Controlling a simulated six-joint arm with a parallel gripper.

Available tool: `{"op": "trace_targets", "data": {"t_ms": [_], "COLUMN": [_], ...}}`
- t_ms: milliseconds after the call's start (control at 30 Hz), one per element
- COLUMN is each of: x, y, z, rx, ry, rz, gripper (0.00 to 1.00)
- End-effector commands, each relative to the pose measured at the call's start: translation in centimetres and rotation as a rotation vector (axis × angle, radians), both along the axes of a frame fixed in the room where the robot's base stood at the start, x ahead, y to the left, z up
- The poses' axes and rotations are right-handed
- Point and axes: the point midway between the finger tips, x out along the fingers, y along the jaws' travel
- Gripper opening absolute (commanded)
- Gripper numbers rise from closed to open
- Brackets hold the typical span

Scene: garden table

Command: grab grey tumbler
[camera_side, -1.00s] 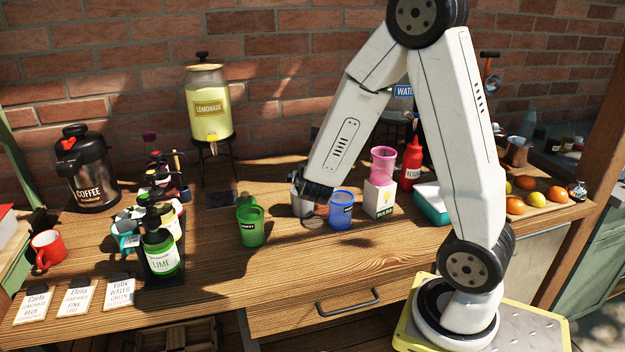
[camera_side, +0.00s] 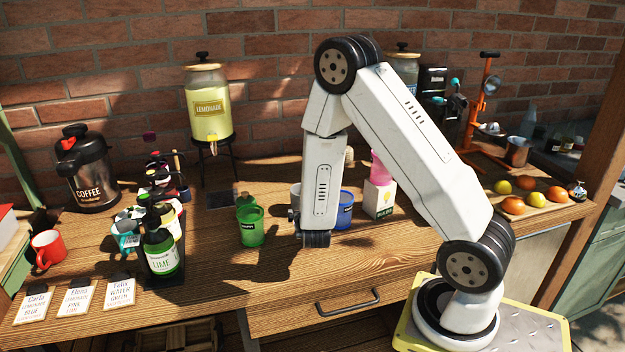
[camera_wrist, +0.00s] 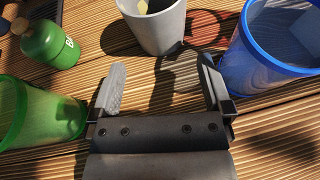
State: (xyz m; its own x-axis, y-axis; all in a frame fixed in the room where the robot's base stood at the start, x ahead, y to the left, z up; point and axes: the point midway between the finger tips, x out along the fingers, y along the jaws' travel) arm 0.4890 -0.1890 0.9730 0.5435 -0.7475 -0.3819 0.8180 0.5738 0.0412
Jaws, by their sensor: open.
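The grey tumbler (camera_wrist: 158,32) stands at the top middle of the wrist view, with a small yellowish patch showing inside its mouth. In the side view only a strip of the grey tumbler (camera_side: 295,192) shows beside my arm, which hides the rest. My gripper (camera_wrist: 161,82) is open and empty. Its two fingers are spread apart and point towards the tumbler, which is just beyond the tips, roughly centred between them. In the side view my wrist hangs low over the table, and my fingers are hard to make out.
A blue tumbler (camera_wrist: 268,58) stands close by the right finger, and a green tumbler (camera_wrist: 40,115) is left of the left finger. A white box (camera_side: 379,199) carries a pink tumbler (camera_side: 381,168).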

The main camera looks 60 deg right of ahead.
Motion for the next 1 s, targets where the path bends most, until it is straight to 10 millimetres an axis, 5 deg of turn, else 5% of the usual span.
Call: {"op": "trace_targets", "data": {"t_ms": [1000], "x": [3.7], "y": [-5.0], "z": [-2.2], "rx": [0.0], "ry": [0.002], "rz": [-0.003], "gripper": [1.0]}}
